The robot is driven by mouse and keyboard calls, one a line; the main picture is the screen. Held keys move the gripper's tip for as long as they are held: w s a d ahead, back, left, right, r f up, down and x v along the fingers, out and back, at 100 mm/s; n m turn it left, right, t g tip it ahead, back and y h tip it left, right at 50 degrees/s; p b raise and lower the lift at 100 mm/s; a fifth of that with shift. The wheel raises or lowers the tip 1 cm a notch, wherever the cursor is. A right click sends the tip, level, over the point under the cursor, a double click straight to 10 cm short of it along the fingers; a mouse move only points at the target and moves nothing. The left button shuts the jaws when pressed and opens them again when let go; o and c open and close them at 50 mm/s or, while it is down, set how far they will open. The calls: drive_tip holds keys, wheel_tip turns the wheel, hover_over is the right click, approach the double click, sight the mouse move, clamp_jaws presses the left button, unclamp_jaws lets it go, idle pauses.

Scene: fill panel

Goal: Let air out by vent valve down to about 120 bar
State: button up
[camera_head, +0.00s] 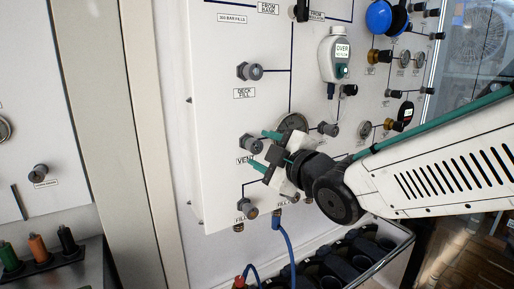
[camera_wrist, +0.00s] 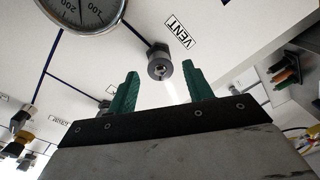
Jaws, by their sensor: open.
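The vent valve (camera_head: 250,144) is a small grey knob on the white panel, above the VENT label (camera_head: 246,160). In the wrist view the vent valve (camera_wrist: 159,64) stands beyond the green fingertips, between them but closer to the right one, with the VENT label (camera_wrist: 178,25) beside it. My gripper (camera_head: 262,150) is open and empty just in front of the panel, apart from the knob; it also shows in the wrist view (camera_wrist: 160,82). A round pressure gauge (camera_head: 293,124) is partly hidden behind my gripper; in the wrist view the gauge (camera_wrist: 84,10) is cut off and its needle is hard to read.
The deck fill knob (camera_head: 250,71) is above the vent valve. Another knob (camera_head: 246,212) is below it. A blue hose (camera_head: 289,245) hangs under the panel. A green-lit meter (camera_head: 338,58) and several other knobs are to the right.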

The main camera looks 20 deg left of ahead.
drive_tip(key=shift+v, duration=2.25)
idle(5.8)
